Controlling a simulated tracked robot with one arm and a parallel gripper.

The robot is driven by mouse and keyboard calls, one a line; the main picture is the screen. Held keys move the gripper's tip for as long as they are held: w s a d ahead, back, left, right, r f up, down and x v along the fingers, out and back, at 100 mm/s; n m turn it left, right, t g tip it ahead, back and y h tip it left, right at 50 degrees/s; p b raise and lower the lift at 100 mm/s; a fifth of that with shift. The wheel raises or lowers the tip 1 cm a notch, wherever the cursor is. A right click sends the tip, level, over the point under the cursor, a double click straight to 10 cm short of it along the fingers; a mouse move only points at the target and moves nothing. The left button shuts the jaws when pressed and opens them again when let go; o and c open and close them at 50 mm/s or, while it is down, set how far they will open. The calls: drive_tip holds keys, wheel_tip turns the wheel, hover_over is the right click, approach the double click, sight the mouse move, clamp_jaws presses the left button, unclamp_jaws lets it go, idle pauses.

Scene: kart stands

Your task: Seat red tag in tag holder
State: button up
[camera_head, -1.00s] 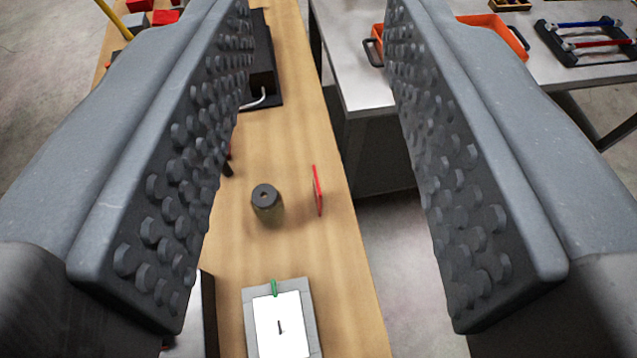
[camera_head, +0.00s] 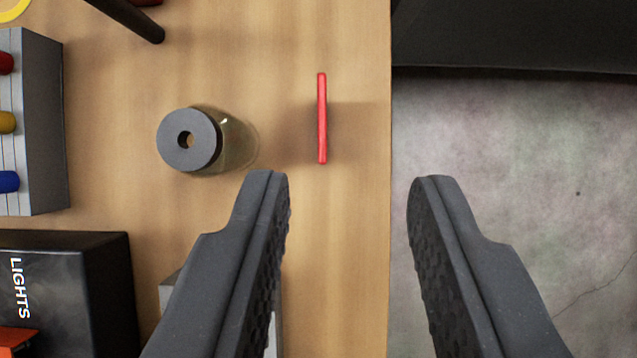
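The red tag (camera_head: 322,118) shows as a thin red strip standing on its edge on the wooden bench, close to the bench's right edge. My gripper (camera_head: 350,178) is open and empty. Its fingertips are below the tag in the picture, and the tag lies between their lines, nearer the left finger. The tag touches neither finger. I cannot make out for certain which thing is the tag holder.
A dark-topped cylinder with a centre hole (camera_head: 188,142) stands left of the tag. A grey block with coloured knobs (camera_head: 45,120) and a black LIGHTS box (camera_head: 75,295) are at the left. Bare floor (camera_head: 510,190) lies beyond the bench edge.

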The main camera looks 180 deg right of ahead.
drive_tip(key=g, duration=0.2)
approach(322, 114)
drive_tip(key=d+f, duration=0.1)
drive_tip(key=shift+s+a+b+x, duration=0.15)
drive_tip(key=shift+b+x, duration=0.1)
drive_tip(key=shift+x, duration=1.9)
drive_tip(key=shift+s+a+b+x, duration=0.1)
drive_tip(key=shift+a+b+x, duration=0.1)
drive_tip(key=shift+x, duration=2)
drive_tip(key=shift+s+a+b+x, duration=0.1)
drive_tip(key=shift+b+x, duration=0.15)
drive_tip(key=shift+x, duration=1.9)
drive_tip(key=shift+w, duration=0.1)
clamp_jaws()
